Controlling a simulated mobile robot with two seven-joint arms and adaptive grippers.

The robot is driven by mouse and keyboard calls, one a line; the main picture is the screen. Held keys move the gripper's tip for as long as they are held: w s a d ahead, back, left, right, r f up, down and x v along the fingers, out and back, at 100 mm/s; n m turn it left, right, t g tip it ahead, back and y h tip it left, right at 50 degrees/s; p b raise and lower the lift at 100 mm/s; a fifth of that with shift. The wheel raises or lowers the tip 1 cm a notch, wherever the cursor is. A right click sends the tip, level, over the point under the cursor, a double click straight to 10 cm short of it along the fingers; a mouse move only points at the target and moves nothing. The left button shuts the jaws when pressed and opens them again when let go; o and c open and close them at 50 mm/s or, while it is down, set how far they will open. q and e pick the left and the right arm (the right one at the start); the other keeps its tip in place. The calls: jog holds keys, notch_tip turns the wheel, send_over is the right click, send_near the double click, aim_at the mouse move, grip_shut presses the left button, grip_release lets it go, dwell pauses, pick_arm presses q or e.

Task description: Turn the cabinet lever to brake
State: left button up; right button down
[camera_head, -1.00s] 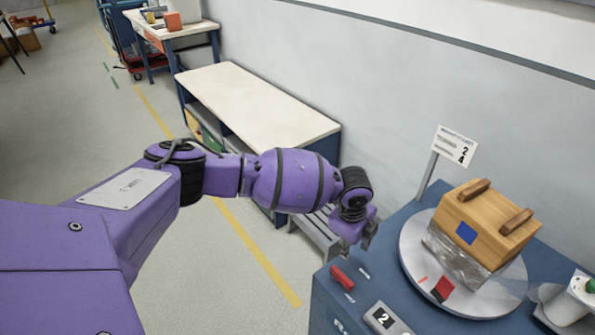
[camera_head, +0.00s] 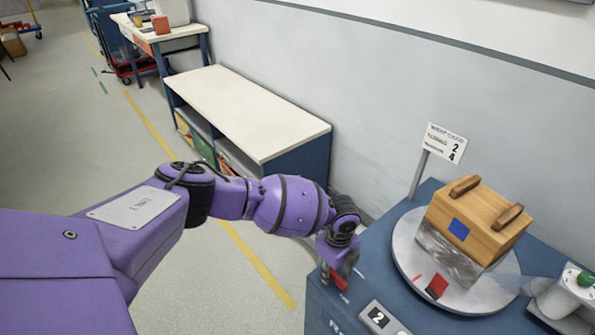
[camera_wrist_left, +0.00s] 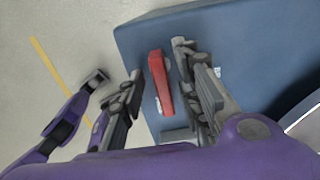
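The red cabinet lever (camera_head: 338,280) sits on the top of the blue cabinet (camera_head: 318,312), near its left edge. In the left wrist view the lever (camera_wrist_left: 160,82) lies between the two fingers of my left gripper (camera_wrist_left: 157,75), with a gap on both sides. The gripper is open. In the head view the left gripper (camera_head: 333,272) is right at the lever and partly covers it. The markings beside the lever are mostly hidden or too small to read. My right gripper is not in view.
A round turntable (camera_head: 402,262) on the cabinet carries a wooden box (camera_head: 478,222) partly wrapped in film. A sign (camera_head: 444,146) on a post stands behind. A label with "2" (camera_head: 378,318) lies in front. A film roll holder (camera_head: 565,300) is at right.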

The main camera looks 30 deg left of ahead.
pick_arm(q)
jog(key=shift+w+r, duration=0.1)
grip_shut()
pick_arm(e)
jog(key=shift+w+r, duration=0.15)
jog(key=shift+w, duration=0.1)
